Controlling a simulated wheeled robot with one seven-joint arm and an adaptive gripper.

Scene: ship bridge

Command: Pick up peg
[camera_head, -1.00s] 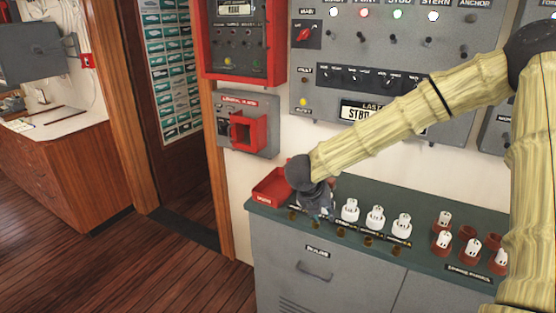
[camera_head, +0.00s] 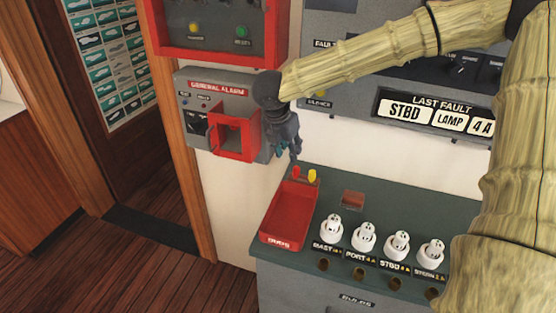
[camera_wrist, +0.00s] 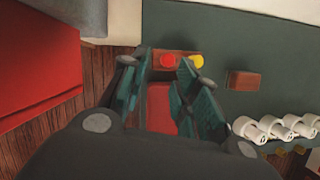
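A red peg (camera_head: 296,172) and a yellow peg (camera_head: 312,175) stand side by side at the back end of the red tray (camera_head: 287,213) on the green counter. In the wrist view the red peg (camera_wrist: 168,61) and the yellow peg (camera_wrist: 197,62) show as round tops on a brown block (camera_wrist: 152,73). My gripper (camera_head: 294,153) is above the pegs, pointing down. In the wrist view my gripper (camera_wrist: 161,68) is open and empty, with the red peg between the fingers' lines and the yellow peg beside the right fingertip. Contact is not visible.
A small red-brown block (camera_head: 353,198) lies right of the tray. Several white lamp-holder pieces (camera_head: 364,238) stand in a row along the counter. The red alarm housing (camera_head: 236,136) juts from the wall left of my gripper.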

